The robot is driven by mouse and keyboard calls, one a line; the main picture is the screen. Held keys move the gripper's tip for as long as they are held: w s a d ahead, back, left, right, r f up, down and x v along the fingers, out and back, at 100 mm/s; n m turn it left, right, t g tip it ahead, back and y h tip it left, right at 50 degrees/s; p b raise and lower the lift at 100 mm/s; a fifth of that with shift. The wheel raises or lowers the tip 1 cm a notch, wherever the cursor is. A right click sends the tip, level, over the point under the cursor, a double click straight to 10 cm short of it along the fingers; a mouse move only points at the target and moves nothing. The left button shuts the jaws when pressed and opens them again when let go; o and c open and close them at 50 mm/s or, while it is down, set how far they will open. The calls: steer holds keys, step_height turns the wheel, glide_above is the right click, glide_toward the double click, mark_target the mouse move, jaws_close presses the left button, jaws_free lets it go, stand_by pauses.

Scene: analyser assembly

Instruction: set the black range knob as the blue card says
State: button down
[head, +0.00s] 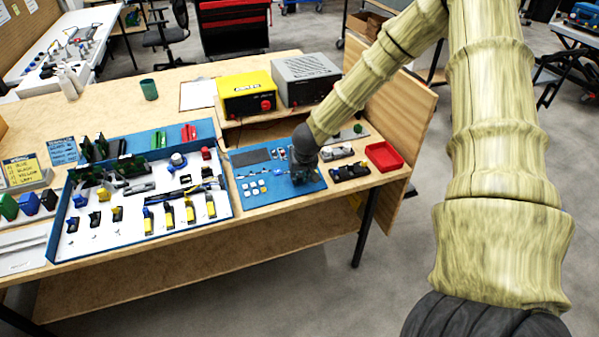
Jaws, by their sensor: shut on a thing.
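The blue analyser panel (252,204) lies on the workbench, with white keys at its lower left and a dark display area at its upper left. My gripper (300,177) points down onto the right part of this panel and is shut there. The black range knob is hidden at the fingertips, so its pointer and scale cannot be read. The blue card (63,150) stands at the left on the bench, behind the parts tray. Its writing is too small to read.
A blue-rimmed parts tray (232,214) with several connectors fills the bench left of the panel. A red tray (384,156) and small dark parts lie to the right. A yellow unit (247,96) and a grey unit (306,79) stand behind. A yellow card (25,171) is at far left.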

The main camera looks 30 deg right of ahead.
steer(key=m+p, duration=0.2)
steer(key=m, duration=0.1)
steer(key=m+h+p, duration=0.1)
steer(key=m, duration=0.1)
steer(key=shift+w+r+g+p, duration=0.1)
steer(key=shift+r+g+p, duration=0.15)
steer(key=shift+g+p, duration=0.05)
steer(key=m+g+p, duration=0.1)
steer(key=m+p, duration=0.3)
steer(key=m, duration=0.2)
steer(key=shift+w+m, duration=0.15)
steer(key=shift+m, duration=0.25)
steer(key=m+p, duration=0.3)
steer(key=m, duration=0.2)
steer(key=shift+g, duration=0.4)
steer(key=m, duration=0.5)
steer(key=shift+w+f+g, duration=0.15)
steer(key=shift+g, duration=0.25)
steer(key=shift+m, duration=0.5)
steer(key=c, duration=1.2)
jaws_free()
steer(key=shift+c, duration=0.2)
